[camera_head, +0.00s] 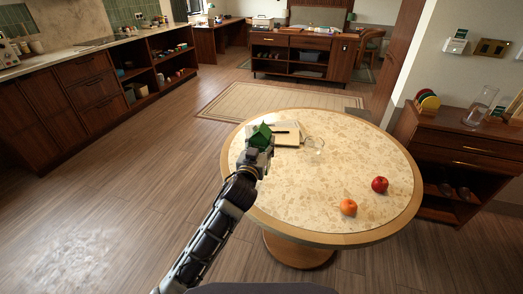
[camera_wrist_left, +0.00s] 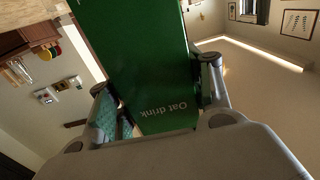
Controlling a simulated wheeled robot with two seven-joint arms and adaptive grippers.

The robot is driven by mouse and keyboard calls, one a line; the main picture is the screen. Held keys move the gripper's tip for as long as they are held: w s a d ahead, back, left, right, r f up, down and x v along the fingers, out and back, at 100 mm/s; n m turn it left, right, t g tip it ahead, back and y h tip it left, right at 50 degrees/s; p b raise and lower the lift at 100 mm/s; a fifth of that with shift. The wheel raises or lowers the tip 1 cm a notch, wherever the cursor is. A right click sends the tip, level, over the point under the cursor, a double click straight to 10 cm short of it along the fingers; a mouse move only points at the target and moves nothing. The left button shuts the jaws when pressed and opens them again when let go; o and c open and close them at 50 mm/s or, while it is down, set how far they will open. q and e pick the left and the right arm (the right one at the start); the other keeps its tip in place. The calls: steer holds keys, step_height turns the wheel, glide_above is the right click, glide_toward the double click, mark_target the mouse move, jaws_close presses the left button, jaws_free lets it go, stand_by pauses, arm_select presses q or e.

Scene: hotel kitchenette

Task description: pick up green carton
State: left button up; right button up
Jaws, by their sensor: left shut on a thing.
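The green carton (camera_head: 261,136) is at the left back part of the round table (camera_head: 330,225), at the end of my left arm. In the left wrist view the carton (camera_wrist_left: 140,60) fills the middle and bears the words "Oat drink". My left gripper (camera_head: 263,147) is shut on it; in the wrist view its fingers (camera_wrist_left: 158,100) press on both sides of the carton. Whether the carton's base touches the table is hidden in the head view. My right gripper is not in view.
A light board (camera_head: 287,139) with a dark item lies just right of the carton, beside a clear glass (camera_head: 314,145). An orange (camera_head: 348,207) and a red apple (camera_head: 380,184) sit at the table's right front. The table's middle is clear.

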arm_select(q)
steer(key=shift+r, duration=1.2)
